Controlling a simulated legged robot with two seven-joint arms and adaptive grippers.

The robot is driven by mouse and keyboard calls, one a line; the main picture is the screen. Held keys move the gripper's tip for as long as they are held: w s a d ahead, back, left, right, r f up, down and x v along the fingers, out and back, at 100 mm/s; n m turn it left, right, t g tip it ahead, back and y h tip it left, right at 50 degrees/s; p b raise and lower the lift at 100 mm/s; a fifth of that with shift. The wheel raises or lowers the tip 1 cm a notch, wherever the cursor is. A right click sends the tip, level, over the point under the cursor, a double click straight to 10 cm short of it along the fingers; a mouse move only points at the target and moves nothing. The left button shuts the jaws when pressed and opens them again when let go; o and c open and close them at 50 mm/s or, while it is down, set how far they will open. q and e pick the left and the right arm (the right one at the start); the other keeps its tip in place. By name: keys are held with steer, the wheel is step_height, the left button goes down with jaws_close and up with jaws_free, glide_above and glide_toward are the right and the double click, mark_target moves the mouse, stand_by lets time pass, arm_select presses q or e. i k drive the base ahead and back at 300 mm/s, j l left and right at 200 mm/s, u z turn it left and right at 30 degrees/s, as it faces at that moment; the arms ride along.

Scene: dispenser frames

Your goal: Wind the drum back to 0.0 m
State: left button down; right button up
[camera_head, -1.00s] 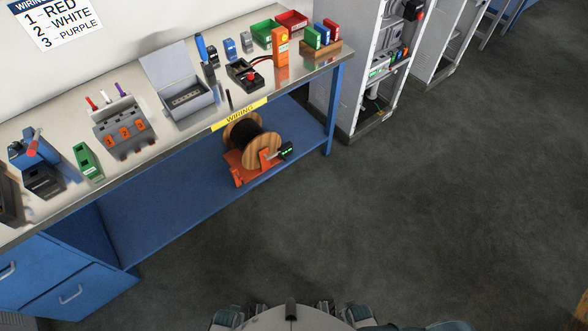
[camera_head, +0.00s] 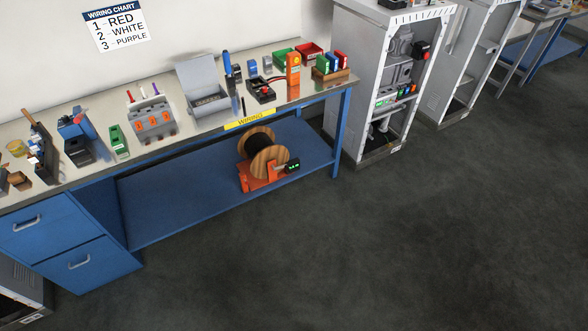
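The cable drum (camera_head: 268,161) has wooden flanges and dark cable wound between them. It sits on an orange stand (camera_head: 252,182) on the blue lower shelf of the workbench, under the yellow WIRING label (camera_head: 249,119). A small black counter with a green display (camera_head: 292,166) is at the drum's right side. Its digits are too small to read. A crank handle cannot be clearly made out. Neither of my grippers is in view.
The workbench (camera_head: 200,131) carries an orange tester (camera_head: 293,69), a grey open box (camera_head: 203,90), a terminal block (camera_head: 152,120) and colored bins. Blue drawers (camera_head: 65,238) stand at left. A grey cabinet (camera_head: 350,85) stands right of the bench. The floor (camera_head: 400,240) in front is clear.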

mark_target(256, 145)
steer(key=i+l, duration=0.75)
